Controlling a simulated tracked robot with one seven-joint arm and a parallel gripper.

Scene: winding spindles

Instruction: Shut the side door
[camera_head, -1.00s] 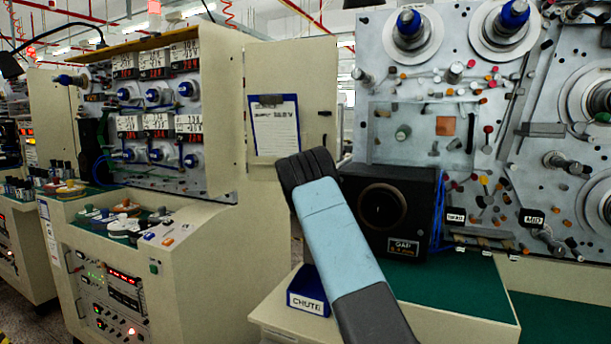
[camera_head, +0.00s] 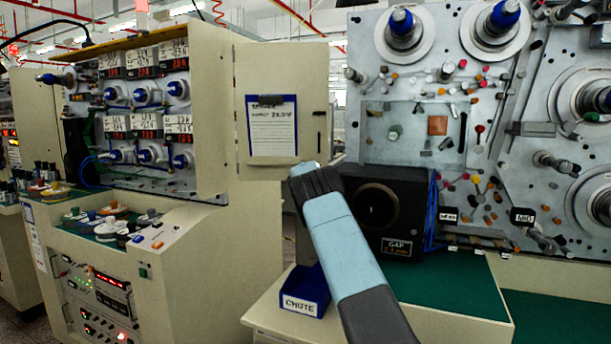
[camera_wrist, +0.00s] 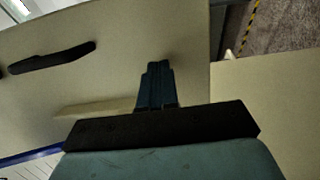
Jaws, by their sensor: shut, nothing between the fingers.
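The side door (camera_head: 287,70) is a cream panel standing open at the right side of the cream winding cabinet in the head view. A clipboard (camera_head: 272,128) with a white sheet hangs on it, and a black handle (camera_head: 319,131) sits near its right edge. In the wrist view the door panel (camera_wrist: 110,45) fills the upper left, with the black handle (camera_wrist: 52,58) left of my gripper (camera_wrist: 158,66). My gripper's fingers are together and empty, over the panel near its edge. I cannot tell whether they touch it. In the head view my arm hides the fingers.
A blue CHUTE bin (camera_head: 305,290) and a black GAP box (camera_head: 383,212) stand on the bench to the right, close to my arm. A spindle panel (camera_head: 425,90) rises behind them. The cabinet's lower console (camera_head: 100,270) stands left, with spools on its top.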

